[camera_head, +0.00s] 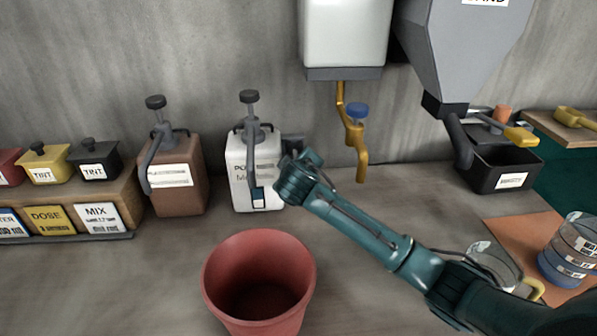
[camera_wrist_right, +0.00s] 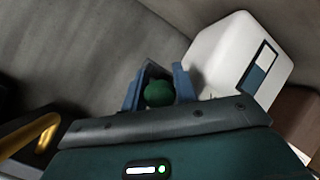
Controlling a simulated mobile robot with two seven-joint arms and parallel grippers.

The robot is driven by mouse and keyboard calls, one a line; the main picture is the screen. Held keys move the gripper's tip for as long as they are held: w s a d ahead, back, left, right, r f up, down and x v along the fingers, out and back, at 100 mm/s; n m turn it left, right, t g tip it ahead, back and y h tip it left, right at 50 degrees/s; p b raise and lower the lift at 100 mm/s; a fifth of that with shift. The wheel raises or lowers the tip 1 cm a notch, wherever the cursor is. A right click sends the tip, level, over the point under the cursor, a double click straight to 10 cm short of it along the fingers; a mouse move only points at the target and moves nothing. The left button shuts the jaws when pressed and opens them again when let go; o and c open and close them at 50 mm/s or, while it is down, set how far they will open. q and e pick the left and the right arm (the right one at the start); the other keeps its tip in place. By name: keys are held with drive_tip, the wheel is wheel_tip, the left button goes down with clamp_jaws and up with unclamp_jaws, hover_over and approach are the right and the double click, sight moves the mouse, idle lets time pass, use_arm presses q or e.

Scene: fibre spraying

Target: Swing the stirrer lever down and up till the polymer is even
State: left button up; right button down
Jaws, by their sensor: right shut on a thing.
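The white polymer container (camera_head: 250,168) stands on the bench against the wall, with a dark pump head (camera_head: 250,97) on top. A small window (camera_head: 258,195) on its front shows white above and dark blue below. The container also shows in the right wrist view (camera_wrist_right: 225,50), with the window (camera_wrist_right: 258,66) part white, part blue. My right gripper (camera_wrist_right: 158,88) is shut on a green knob (camera_wrist_right: 159,94), which I take for the stirrer lever's end. The lever itself is hidden behind my wrist in the head view. My left gripper is not in view.
A red bucket (camera_head: 258,262) stands in front of the container. A brown container (camera_head: 178,175) is to its left. A brass tap (camera_head: 357,135) hangs under a white tank (camera_head: 344,35) to the right. Tint boxes (camera_head: 95,160) sit at far left.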

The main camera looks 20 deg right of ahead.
use_arm(q)
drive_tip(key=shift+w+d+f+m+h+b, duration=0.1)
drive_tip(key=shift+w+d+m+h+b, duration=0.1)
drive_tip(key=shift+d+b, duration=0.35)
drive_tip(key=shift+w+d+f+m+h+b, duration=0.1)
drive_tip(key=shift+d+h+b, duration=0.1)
drive_tip(key=shift+b, duration=0.5)
use_arm(e)
drive_tip(key=shift+f+t, duration=0.5)
drive_tip(key=shift+t, duration=0.3)
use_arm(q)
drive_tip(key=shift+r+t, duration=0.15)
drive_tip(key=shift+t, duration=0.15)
use_arm(e)
drive_tip(key=c, duration=1.1)
unclamp_jaws()
drive_tip(key=shift+h, duration=0.3)
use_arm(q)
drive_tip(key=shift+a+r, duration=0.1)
